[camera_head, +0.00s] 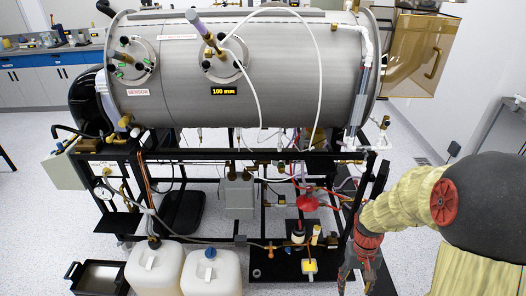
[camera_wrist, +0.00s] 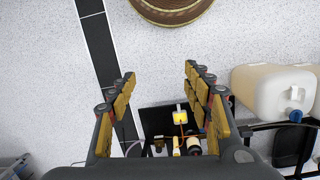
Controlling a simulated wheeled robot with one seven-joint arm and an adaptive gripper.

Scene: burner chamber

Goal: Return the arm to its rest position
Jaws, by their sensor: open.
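My gripper (camera_head: 357,270) hangs low at the right of the head view, in front of the right end of the black frame, with my arm coming in from the right edge. In the wrist view my gripper (camera_wrist: 158,88) is open, its two yellow-padded fingers wide apart with nothing between their tips. Beyond the fingers lies pale speckled floor with a black strip. A small yellow-topped item (camera_wrist: 180,115) shows on a black plate, seen between the fingers but apart from them.
A steel burner chamber (camera_head: 290,75) rests on the black frame (camera_head: 240,155). Two white jugs (camera_head: 212,275) stand at the front left; one jug (camera_wrist: 275,90) shows at the right of the wrist view. A black tray (camera_head: 98,278) lies at the far left. Open floor (camera_head: 430,150) lies right of the frame.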

